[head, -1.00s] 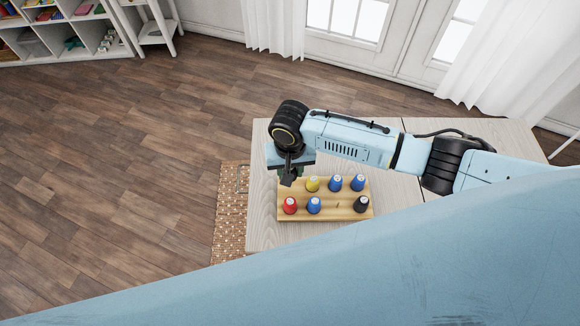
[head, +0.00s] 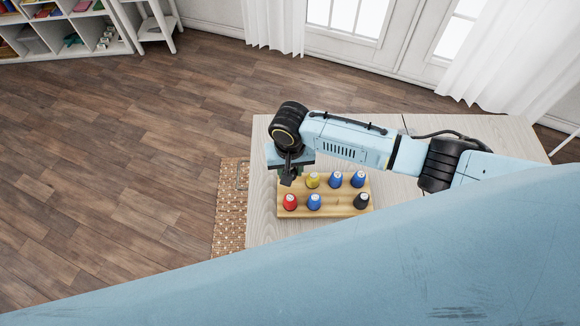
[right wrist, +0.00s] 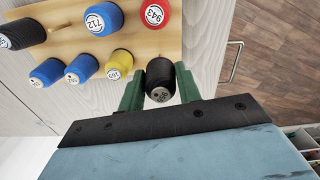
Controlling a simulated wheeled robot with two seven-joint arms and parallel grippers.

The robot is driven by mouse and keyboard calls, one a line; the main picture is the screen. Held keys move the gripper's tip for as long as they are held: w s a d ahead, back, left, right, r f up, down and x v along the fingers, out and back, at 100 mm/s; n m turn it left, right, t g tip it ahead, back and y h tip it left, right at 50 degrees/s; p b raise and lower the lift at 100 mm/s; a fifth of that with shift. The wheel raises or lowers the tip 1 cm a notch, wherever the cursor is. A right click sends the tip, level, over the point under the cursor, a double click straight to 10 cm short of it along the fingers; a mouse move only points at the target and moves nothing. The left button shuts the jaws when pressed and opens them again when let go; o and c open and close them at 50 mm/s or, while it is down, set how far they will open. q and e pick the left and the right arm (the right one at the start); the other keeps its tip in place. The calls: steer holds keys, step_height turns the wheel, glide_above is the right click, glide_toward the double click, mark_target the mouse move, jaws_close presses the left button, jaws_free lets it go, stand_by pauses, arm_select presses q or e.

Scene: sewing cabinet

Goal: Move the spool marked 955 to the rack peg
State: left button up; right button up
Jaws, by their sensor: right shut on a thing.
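My right gripper (head: 288,178) is over the left end of the wooden rack (head: 330,212) in the head view, with its fingertips mostly hidden there. In the right wrist view its green fingers (right wrist: 160,92) are shut on a dark spool (right wrist: 159,84). Its label is tilted and only partly readable, perhaps 955. I cannot tell whether this spool still touches the rack. A bare peg (right wrist: 53,27) shows between the blue spool 712 (right wrist: 104,18) and a black spool (right wrist: 20,34). My left gripper is not in view.
On the rack, a yellow spool (right wrist: 120,64) stands close beside the held one, with two blue spools (right wrist: 82,68) further along its row. A red spool 943 (right wrist: 155,13) stands at the other row's end. The pale table (head: 262,220) is bare around the rack.

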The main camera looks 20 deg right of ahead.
steer(key=shift+f+b, duration=0.8)
steer(key=shift+f, duration=0.8)
steer(key=o, duration=1)
step_height(320, 180, up, 14)
steer(key=shift+f+p, duration=0.25)
steer(key=shift+p, duration=0.75)
